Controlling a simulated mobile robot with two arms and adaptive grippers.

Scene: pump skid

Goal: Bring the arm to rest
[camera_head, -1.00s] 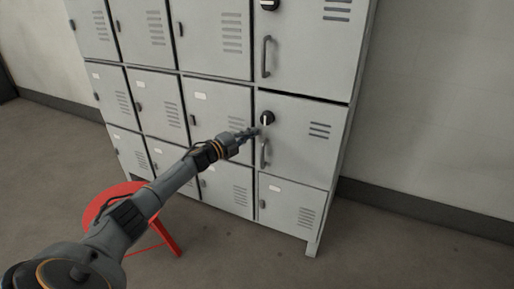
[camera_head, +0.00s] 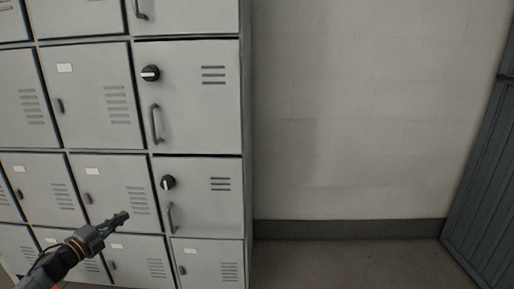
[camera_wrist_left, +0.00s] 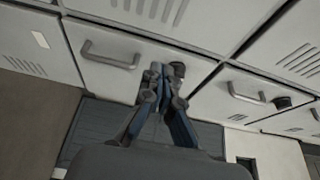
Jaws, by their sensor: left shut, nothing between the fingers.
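My left arm comes in at the lower left of the head view. Its gripper (camera_head: 120,218) is shut and empty, in front of the grey lockers, left of the lower door with a black knob (camera_head: 168,182) and a bar handle (camera_head: 171,217). In the left wrist view the closed fingers (camera_wrist_left: 158,82) point at the locker fronts, between a bar handle (camera_wrist_left: 108,56) and a black knob (camera_wrist_left: 177,69). I cannot tell whether the fingertips touch a door. My right gripper is in neither view.
The locker block (camera_head: 95,95) fills the left of the head view, its doors shut. A pale wall (camera_head: 350,120) with a dark skirting stands to its right, with free floor (camera_head: 350,265) below. A blue-grey ribbed panel (camera_head: 487,170) stands at the far right.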

